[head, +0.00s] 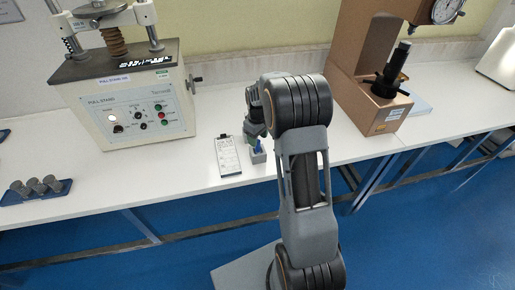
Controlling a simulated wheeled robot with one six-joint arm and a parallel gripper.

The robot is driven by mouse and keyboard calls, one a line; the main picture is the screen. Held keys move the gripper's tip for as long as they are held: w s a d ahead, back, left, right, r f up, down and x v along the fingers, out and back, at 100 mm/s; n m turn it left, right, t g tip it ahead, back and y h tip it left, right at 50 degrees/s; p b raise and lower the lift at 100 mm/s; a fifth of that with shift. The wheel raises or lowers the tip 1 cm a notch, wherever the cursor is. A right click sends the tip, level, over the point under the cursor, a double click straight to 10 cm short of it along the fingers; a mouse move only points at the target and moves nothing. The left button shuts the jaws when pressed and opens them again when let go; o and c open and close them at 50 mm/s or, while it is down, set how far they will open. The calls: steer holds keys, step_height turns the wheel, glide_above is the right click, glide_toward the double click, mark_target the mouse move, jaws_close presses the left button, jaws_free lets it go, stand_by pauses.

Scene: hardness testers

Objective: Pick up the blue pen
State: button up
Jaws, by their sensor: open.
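A small grey holder (259,158) stands on the white bench near its front edge, just right of a clipboard. A small blue-green upright piece (257,147) shows above it; it may be the blue pen, but it is too small and too covered to be sure. My gripper (255,138) points down right above the holder, close to the blue-green piece. Its jaws are open. The fingers are small and partly hidden by my arm, so I cannot tell whether they are around the piece or beside it.
A clipboard (228,157) with a white sheet lies left of the holder. A pull-stand machine (140,105) stands at the back left, a brown hardness tester (370,95) at the right. Several grey cylinders (38,188) sit at far left. The bench front left of the clipboard is clear.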

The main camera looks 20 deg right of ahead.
mark_target(258, 149)
steer(key=shift+f, duration=1.9)
jaws_close()
steer(key=shift+r, duration=0.1)
